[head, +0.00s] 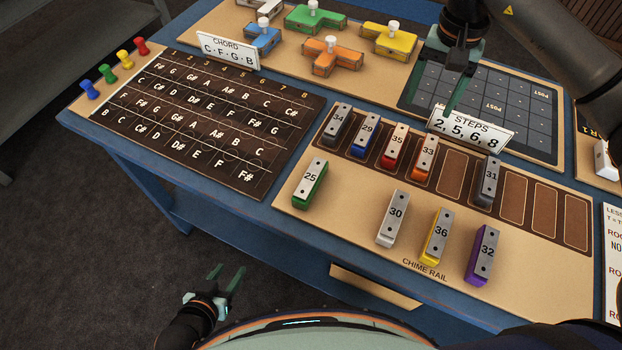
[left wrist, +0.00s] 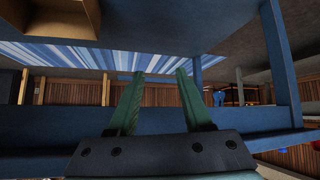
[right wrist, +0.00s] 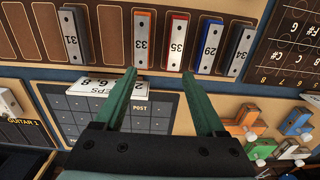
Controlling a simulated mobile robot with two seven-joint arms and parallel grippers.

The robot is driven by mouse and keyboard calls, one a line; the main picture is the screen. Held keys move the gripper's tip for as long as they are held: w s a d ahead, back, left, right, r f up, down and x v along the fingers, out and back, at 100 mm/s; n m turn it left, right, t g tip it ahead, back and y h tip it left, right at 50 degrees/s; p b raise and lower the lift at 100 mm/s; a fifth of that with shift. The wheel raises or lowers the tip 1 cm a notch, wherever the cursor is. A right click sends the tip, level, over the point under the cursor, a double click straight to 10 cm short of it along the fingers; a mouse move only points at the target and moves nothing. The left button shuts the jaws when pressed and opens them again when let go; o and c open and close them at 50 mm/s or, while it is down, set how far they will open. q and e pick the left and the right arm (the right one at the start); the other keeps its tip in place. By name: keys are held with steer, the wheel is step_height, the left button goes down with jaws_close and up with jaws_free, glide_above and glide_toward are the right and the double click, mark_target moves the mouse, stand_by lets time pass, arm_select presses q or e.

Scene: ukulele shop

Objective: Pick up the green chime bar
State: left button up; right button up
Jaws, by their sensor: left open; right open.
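The green chime bar (head: 310,183), marked 25, has a metal top on a green base. It lies on the tan board in front of the left end of the chime rail (head: 512,201). My right gripper (head: 454,100) is open and empty above the steps card (head: 470,130), beyond the rail and away from the green bar. In the right wrist view my right gripper (right wrist: 165,85) points toward the rail; the green bar is not seen there. My left gripper (head: 226,276) is open and empty, low in front of the table. The left wrist view shows its open fingers (left wrist: 160,80) and the table's underside.
Bars 34 (head: 336,123), 29 (head: 363,134), 35 (head: 395,146), 33 (head: 424,158) and 31 (head: 488,181) sit in rail slots. Bars 30 (head: 392,217), 36 (head: 437,237) and 32 (head: 483,254) lie in front. A dark note chart (head: 265,182) is left of the green bar.

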steer(key=s+a, duration=0.2)
steer(key=a, duration=0.9)
steer(key=b, duration=0.2)
glide_above(310, 177)
step_height(310, 177, down, 12)
steer(key=shift+f+p, duration=0.1)
steer(key=shift+p, duration=0.5)
steer(key=shift+c, duration=0.2)
jaws_close()
